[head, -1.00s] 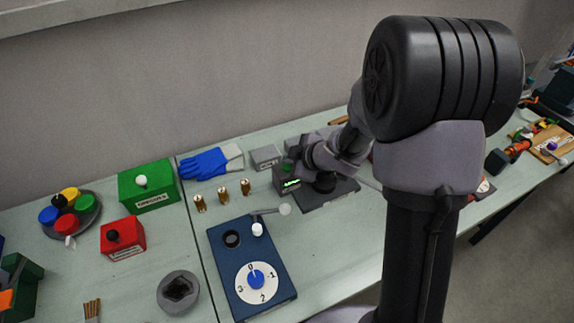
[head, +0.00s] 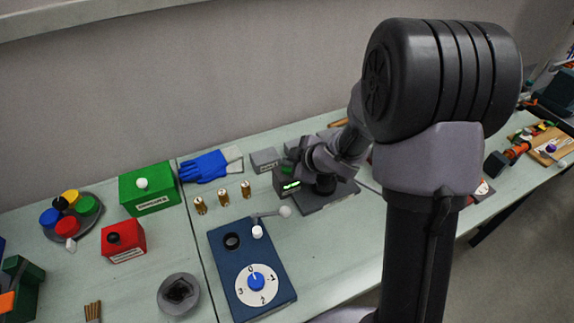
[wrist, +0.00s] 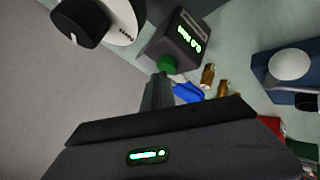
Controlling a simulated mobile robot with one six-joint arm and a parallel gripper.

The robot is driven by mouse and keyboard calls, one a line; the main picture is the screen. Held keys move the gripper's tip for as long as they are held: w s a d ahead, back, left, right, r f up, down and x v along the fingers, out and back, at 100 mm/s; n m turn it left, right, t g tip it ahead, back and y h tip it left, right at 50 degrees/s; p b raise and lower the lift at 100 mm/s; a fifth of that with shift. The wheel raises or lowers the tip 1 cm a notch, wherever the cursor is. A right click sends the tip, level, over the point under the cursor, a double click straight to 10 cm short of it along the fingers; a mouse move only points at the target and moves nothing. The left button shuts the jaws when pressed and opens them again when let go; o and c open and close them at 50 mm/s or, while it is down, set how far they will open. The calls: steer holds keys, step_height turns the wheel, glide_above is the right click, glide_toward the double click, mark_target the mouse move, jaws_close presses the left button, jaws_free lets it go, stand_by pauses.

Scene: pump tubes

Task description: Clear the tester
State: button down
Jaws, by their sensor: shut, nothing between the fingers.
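The tester appears to be a small dark box (head: 288,186) with a lit green display, at the middle of the bench. In the wrist view the box (wrist: 189,38) shows a green button (wrist: 167,64) on its near face. My gripper (wrist: 158,78) is shut and empty, its fingertips close to the green button. I cannot tell whether they touch it. In the head view my wrist partly hides the tester's right side. The display's reading is too small to make out with certainty.
Several brass fittings (head: 223,196) stand left of the tester. Blue gloves (head: 205,166) and a grey box (head: 264,159) lie behind. A blue dial panel (head: 257,270) with a lever is in front. Green (head: 149,188) and red (head: 123,241) boxes stand further left.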

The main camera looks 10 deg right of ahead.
mark_target(289, 170)
steer(key=shift+r+p, duration=0.35)
steer(key=shift+r, duration=0.2)
steer(key=shift+r, duration=0.1)
step_height(289, 170, up, 5)
steer(key=p, duration=0.5)
stand_by(0.4)
